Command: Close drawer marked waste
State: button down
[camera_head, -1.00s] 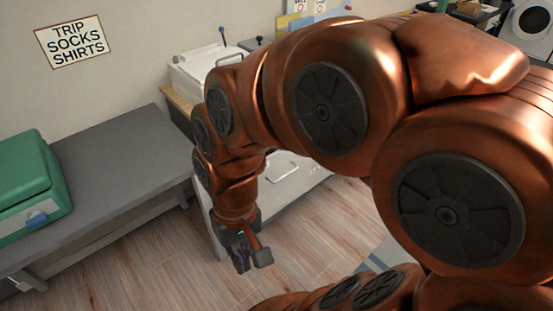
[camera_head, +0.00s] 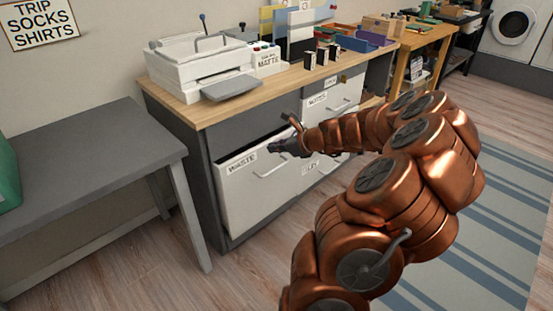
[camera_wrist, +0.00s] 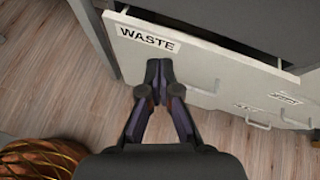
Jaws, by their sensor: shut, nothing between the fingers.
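The drawer marked WASTE (camera_head: 240,190) is a white front at the left end of the grey cabinet. Its top edge stands out from the cabinet, with a dark gap above it. In the wrist view the waste drawer (camera_wrist: 200,58) carries its label at the upper left, and its top edge shows apart from the dark cabinet. My gripper (camera_head: 272,148) is shut and empty at the upper part of this drawer, right of the label. In the wrist view my gripper (camera_wrist: 159,68) has its fingertips together just below the label, over the front. Whether they touch is unclear.
Other white drawers (camera_head: 318,104) sit to the right in the cabinet. A printer (camera_head: 195,65) and small boxes stand on the wooden top. A grey bench (camera_head: 90,150) stands left. The wood floor (camera_head: 130,265) in front is clear.

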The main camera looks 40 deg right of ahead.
jog(key=s+d+f+m+h+b, duration=0.15)
jog(key=s+d+f+m, duration=0.3)
jog(key=d, duration=0.45)
jog(key=shift+h, duration=0.45)
jog(key=b+x, duration=0.1)
jog(key=x, duration=0.3)
jog(key=r+b+x, duration=0.1)
jog(key=x, duration=0.3)
jog(key=w+b+x, duration=0.1)
jog(key=b+x, duration=0.1)
jog(key=x, duration=0.3)
jog(key=shift+a+r, duration=0.15)
jog(key=shift+r, duration=0.1)
jog(key=shift+w+r, duration=0.1)
jog(key=shift+w, duration=0.55)
